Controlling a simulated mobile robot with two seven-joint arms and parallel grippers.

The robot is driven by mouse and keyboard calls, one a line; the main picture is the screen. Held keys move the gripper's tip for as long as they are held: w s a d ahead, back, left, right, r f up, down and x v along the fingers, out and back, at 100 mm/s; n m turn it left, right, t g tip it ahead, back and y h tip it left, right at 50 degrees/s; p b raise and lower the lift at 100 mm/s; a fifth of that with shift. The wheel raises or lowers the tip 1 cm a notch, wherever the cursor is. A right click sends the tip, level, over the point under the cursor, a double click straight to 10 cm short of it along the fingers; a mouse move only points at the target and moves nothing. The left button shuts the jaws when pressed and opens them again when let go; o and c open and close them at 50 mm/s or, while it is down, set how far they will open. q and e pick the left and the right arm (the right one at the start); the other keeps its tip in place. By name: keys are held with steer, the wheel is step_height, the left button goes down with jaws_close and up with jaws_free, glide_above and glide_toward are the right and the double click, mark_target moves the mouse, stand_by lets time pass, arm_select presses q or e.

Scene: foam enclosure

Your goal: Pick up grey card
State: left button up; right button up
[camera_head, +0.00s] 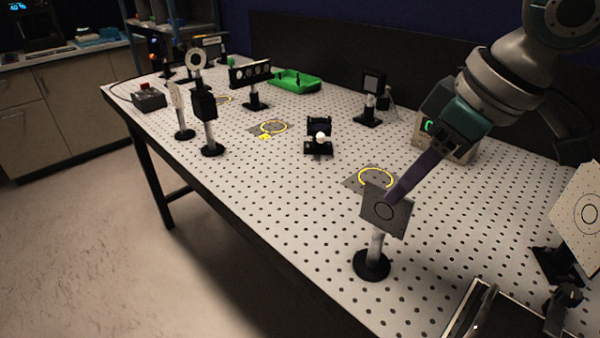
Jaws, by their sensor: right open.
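The gripper is open. I see the fingers nearly edge-on, so I cannot tell whether they touch the card or stand around it. My left gripper is not in view.
The perforated table (300,205) carries several optical mounts toward the back left and a green tray (295,81). A larger ringed target board (584,215) stands at the right. A dark, metal-edged case (500,318) lies at the front right. The table is clear left of the card.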

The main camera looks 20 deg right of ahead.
mark_target(380, 228)
steer(key=x, duration=0.5)
steer(key=shift+w+f, duration=0.2)
steer(key=shift+f, duration=0.05)
jaws_close()
stand_by(1.2)
